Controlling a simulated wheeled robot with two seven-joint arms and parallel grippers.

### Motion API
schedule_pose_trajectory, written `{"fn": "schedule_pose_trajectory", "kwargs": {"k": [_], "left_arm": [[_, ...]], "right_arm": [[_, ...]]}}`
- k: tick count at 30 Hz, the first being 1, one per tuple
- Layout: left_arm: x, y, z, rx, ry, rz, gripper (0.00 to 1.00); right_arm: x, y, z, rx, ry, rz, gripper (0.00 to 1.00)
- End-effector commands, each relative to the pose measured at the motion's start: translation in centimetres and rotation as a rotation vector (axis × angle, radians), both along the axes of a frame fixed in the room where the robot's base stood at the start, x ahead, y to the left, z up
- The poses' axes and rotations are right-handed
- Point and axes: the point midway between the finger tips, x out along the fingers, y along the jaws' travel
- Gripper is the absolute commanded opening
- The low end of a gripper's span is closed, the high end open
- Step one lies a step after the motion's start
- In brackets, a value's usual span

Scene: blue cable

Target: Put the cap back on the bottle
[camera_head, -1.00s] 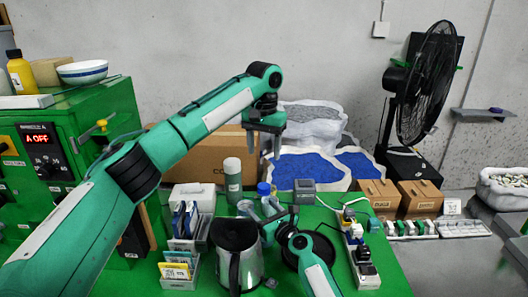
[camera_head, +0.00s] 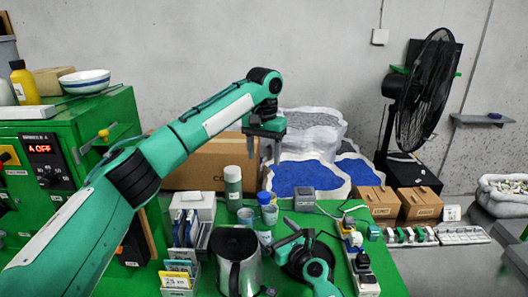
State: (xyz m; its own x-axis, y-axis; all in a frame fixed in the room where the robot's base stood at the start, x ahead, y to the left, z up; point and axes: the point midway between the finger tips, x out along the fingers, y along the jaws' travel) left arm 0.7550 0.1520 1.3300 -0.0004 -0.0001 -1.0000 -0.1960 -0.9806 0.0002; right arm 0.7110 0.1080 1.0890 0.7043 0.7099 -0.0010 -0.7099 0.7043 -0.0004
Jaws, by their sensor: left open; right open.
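A green bottle with a paler grey-green top (camera_head: 232,174) stands upright on the green table. To its right, a blue cap-like piece (camera_head: 264,197) shows at the top of a small container; whether it is seated there is too small to tell. My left gripper (camera_head: 265,158) is open and empty, pointing down above and behind these. My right gripper (camera_head: 279,234) is open low over the table, in front of and right of the blue-topped container. Its fingers are small and partly merge with things behind.
A metal pitcher (camera_head: 238,265) stands at the front. A card rack (camera_head: 178,277) and white box (camera_head: 193,207) are on the left. A grey block (camera_head: 304,197) and a power strip (camera_head: 362,268) are on the right. A cardboard box (camera_head: 205,160) stands behind.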

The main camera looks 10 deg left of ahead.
Motion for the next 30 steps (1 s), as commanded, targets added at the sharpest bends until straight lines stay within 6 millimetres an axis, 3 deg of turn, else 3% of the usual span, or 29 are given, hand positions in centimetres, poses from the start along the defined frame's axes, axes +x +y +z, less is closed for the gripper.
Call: {"fn": "schedule_pose_trajectory", "kwargs": {"k": [12, 30], "left_arm": [[0.0, 0.0, -0.4, 0.0, 0.0, 0.0, 0.6], [0.0, 0.0, -0.4, 0.0, 0.0, 0.0, 0.6]], "right_arm": [[-4.7, -4.7, -0.1, 0.001, 0.0, -0.001, 0.92], [-5.3, -5.3, 0.0, 0.001, 0.001, 0.0, 0.92]]}}
